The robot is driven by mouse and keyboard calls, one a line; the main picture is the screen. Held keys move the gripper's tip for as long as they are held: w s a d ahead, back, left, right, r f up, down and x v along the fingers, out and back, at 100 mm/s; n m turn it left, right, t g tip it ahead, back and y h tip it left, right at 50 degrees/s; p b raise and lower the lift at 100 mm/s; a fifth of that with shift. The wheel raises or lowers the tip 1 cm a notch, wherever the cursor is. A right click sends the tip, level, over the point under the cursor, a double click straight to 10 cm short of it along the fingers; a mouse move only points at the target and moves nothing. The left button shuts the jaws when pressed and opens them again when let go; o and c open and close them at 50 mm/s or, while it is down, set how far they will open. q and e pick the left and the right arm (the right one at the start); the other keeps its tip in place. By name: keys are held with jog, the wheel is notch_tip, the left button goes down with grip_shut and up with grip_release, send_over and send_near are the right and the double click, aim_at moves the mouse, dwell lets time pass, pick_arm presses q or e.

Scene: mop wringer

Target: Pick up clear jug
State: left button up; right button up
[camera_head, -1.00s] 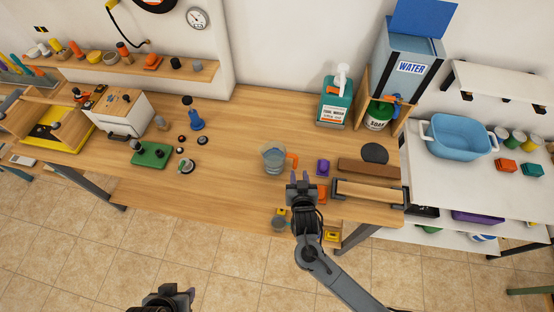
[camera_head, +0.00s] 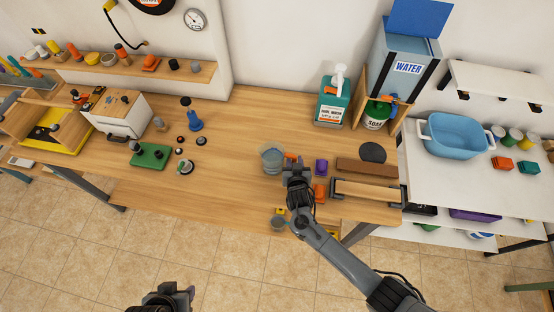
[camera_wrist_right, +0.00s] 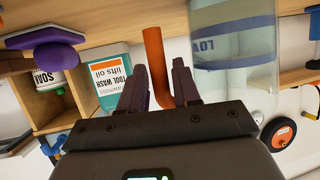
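The clear jug (camera_head: 271,159) stands on the wooden bench, with an orange handle (camera_head: 292,157) on its right side. In the right wrist view the clear jug (camera_wrist_right: 235,75) has a blue band with lettering. My right gripper (camera_head: 295,168) is at the handle, which it partly hides in the head view. In the right wrist view the open fingers (camera_wrist_right: 160,80) stand on either side of the orange handle (camera_wrist_right: 154,55), with slight gaps visible. My left gripper (camera_head: 172,294) is low at the bottom edge, away from the bench; its opening is unclear.
A purple item (camera_head: 321,166), an orange item (camera_head: 319,192) and a brown block (camera_head: 366,166) lie to the jug's right. A teal tool wash bottle (camera_head: 333,103) stands behind. The bench left of the jug is clear up to small black knobs.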

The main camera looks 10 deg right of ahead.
aim_at(295, 155)
jog(key=shift+w+f, duration=0.1)
jog(key=shift+w, duration=0.15)
grip_shut()
jog(key=shift+r, duration=0.25)
dwell(0.4)
jog(key=shift+r, duration=1.8)
jog(key=s+d+r+b, duration=0.1)
jog(key=s+d+r, duration=0.5)
jog(key=s+d, duration=0.1)
jog(key=shift+s+d+r, duration=0.35)
jog(key=shift+s+r, duration=0.05)
jog(key=shift+s, duration=0.4)
